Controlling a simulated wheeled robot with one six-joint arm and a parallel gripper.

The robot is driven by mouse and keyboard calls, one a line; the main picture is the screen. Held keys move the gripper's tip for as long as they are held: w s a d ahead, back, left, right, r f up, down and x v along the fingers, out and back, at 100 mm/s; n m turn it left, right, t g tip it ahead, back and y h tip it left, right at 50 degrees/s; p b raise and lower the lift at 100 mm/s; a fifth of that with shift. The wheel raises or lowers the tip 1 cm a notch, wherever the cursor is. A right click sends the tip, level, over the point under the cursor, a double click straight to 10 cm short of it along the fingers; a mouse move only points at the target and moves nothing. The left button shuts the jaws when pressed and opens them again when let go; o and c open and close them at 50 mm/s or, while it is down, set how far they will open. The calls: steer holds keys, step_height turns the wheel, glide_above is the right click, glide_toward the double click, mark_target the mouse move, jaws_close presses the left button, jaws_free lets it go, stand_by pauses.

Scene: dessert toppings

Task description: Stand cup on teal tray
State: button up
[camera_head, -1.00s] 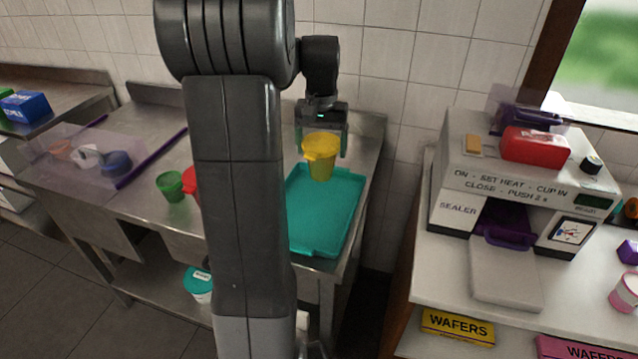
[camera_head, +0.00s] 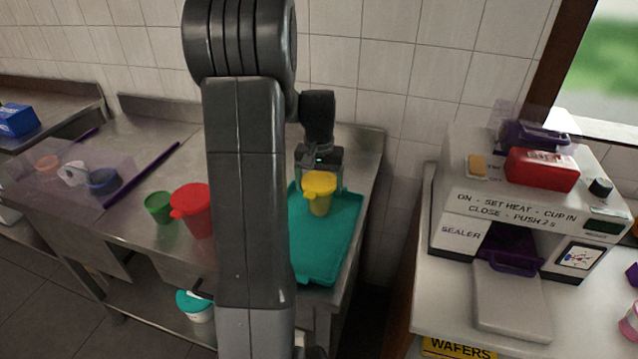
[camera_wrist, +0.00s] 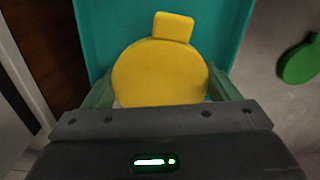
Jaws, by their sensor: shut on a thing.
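A yellow cup (camera_head: 319,194) with a tabbed lid is upright at the far part of the teal tray (camera_head: 335,245). My gripper (camera_head: 321,180) is shut on the cup from behind. In the wrist view the yellow lid (camera_wrist: 160,75) fills the space between the fingers, with the teal tray (camera_wrist: 233,30) beneath. The cup is low over the tray; I cannot tell if its base touches it. My arm hides the tray's left edge in the head view.
A red cup (camera_head: 194,211) and a green cup (camera_head: 158,207) stand on the steel counter left of my arm. A clear-covered box (camera_head: 70,175) lies farther left. The sealer machine (camera_head: 520,205) stands on the right counter. The tray's front is bare.

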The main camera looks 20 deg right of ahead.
steer(key=shift+f, duration=0.2)
steer(key=o, duration=1.1)
step_height(320, 180, up, 12)
steer(key=shift+r, duration=0.1)
